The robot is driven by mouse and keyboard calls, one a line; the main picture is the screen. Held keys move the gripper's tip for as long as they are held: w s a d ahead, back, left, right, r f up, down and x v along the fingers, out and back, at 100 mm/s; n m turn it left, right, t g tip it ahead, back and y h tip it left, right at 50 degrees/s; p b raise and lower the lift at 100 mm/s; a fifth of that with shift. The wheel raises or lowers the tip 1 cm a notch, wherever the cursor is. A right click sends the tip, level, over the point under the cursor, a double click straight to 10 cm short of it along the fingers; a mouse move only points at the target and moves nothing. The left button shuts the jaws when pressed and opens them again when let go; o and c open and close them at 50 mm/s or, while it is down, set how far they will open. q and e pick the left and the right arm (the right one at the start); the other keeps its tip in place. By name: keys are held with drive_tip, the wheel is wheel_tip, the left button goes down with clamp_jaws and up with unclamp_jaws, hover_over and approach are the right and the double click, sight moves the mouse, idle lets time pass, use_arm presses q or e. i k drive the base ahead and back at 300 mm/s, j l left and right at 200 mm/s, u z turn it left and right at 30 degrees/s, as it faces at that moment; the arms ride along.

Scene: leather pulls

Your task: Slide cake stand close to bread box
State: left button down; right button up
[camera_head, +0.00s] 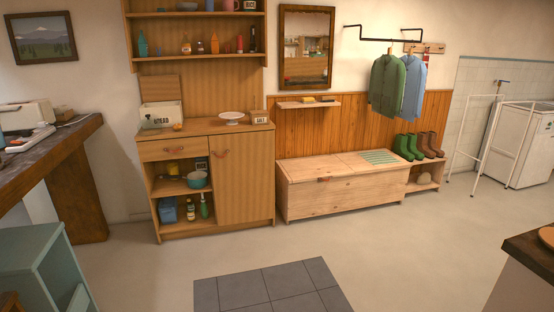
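The white cake stand (231,117) stands upright on top of the wooden cabinet (215,129), right of its middle. The white bread box (160,115), with dark lettering, sits on the same top at the left, near the back. A clear stretch of cabinet top lies between the two, apart from a small orange-brown item (177,127) beside the bread box. Neither of my grippers is in view.
A salt box (259,117) stands just right of the cake stand. Shelves hang above the cabinet. A wooden bench chest (340,187) stands to the right. A dark counter (50,145) is at the left. The floor before the cabinet is open, with grey tiles (270,288) in front.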

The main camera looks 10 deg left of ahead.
sight(231, 115)
drive_tip(key=i+j+u, duration=0.2)
drive_tip(key=i+u, duration=0.2)
drive_tip(key=i, duration=0.45)
drive_tip(key=i+l+u, duration=0.1)
drive_tip(key=i+u, duration=0.25)
drive_tip(key=i, duration=0.5)
drive_tip(key=i+j+z, duration=0.15)
drive_tip(key=i+z, duration=0.15)
drive_tip(key=i, duration=0.25)
drive_tip(key=i+j+z, duration=0.3)
drive_tip(key=i, duration=0.25)
drive_tip(key=i+j+z, duration=0.3)
drive_tip(key=i+j, duration=0.15)
